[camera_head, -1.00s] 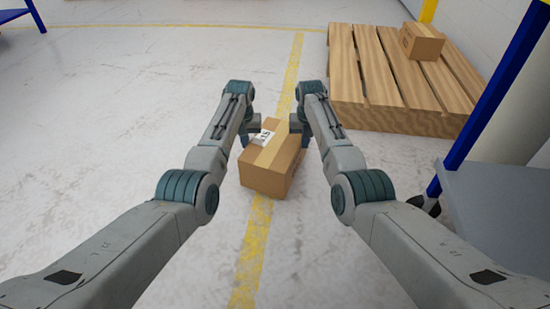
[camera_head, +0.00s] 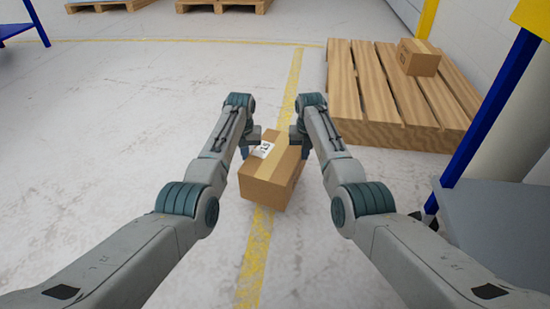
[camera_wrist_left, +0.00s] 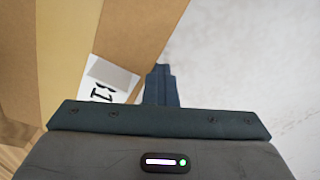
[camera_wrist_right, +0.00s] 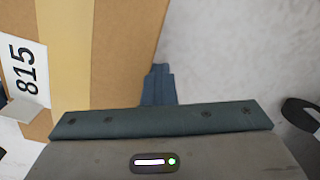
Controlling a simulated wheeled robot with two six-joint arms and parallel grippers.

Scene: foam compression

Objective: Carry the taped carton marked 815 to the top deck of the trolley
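The taped carton marked 815 (camera_head: 273,172) is between my two grippers, tilted in the head view. Its 815 label shows in the right wrist view (camera_wrist_right: 24,78) and partly in the left wrist view (camera_wrist_left: 105,80). My left gripper (camera_head: 246,150) is at its left side and my right gripper (camera_head: 297,133) at its right side. Each gripper's fingers look shut together, not around the carton. Whether the carton is clear of the floor is hard to tell. The trolley's grey deck (camera_head: 500,215) and blue post (camera_head: 487,110) are at the right edge, only partly in view.
A wooden pallet (camera_head: 375,85) with another carton (camera_head: 418,58) on it lies at the back right. More pallets (camera_head: 222,4) are at the far back. A yellow floor line (camera_head: 254,255) runs under the arms. The floor at left is clear.

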